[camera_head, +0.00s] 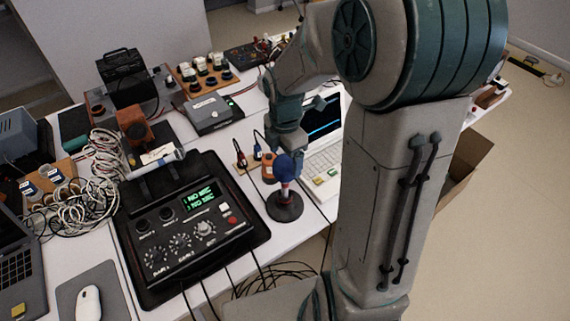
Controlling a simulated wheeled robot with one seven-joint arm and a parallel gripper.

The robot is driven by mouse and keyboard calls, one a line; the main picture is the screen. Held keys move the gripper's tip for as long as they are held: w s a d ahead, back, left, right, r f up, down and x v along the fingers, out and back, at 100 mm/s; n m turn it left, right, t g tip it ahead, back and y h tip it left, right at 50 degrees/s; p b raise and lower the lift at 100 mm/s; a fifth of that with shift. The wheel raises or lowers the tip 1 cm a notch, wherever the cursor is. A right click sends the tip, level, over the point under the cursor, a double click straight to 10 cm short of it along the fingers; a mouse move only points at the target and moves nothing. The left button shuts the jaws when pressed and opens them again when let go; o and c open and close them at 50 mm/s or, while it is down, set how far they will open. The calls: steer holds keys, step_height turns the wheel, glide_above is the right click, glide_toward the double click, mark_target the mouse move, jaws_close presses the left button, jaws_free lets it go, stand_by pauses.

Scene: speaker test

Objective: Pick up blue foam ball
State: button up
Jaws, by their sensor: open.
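The blue foam ball (288,165) sits at the top of a short upright stand with a round black base (285,207), near the front edge of the white table. My gripper (282,148) points down right above the ball. Its jaws are open, and their tips are small and partly lost against the things behind. I cannot tell whether a finger touches the ball. A small orange thing (269,169) shows just left of the ball.
A black control box (190,228) with knobs and a green display stands left of the stand. A white laptop (325,165) is close on the right. Tangled white cables (85,190) lie at left. Black cables hang over the front edge. An open cardboard box (462,168) stands beyond my arm.

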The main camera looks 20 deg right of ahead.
mark_target(285, 159)
step_height(285, 159, down, 4)
steer(key=shift+w+f, duration=0.1)
steer(key=c, duration=1)
steer(key=shift+c, duration=0.2)
steer(key=shift+r, duration=0.2)
steer(key=shift+r, duration=0.65)
step_height(285, 159, up, 3)
steer(key=shift+f, duration=0.1)
steer(key=s+d+r, duration=0.1)
steer(key=d+r, duration=0.1)
steer(key=d, duration=0.1)
steer(key=d+r, duration=0.2)
steer(key=d, duration=0.2)
steer(key=s+d+r+b, duration=0.1)
steer(key=d+r, duration=0.1)
steer(key=d, duration=0.2)
steer(key=shift+s+d+r, duration=0.2)
steer(key=shift+s+r, duration=0.1)
steer(key=shift+s, duration=0.05)
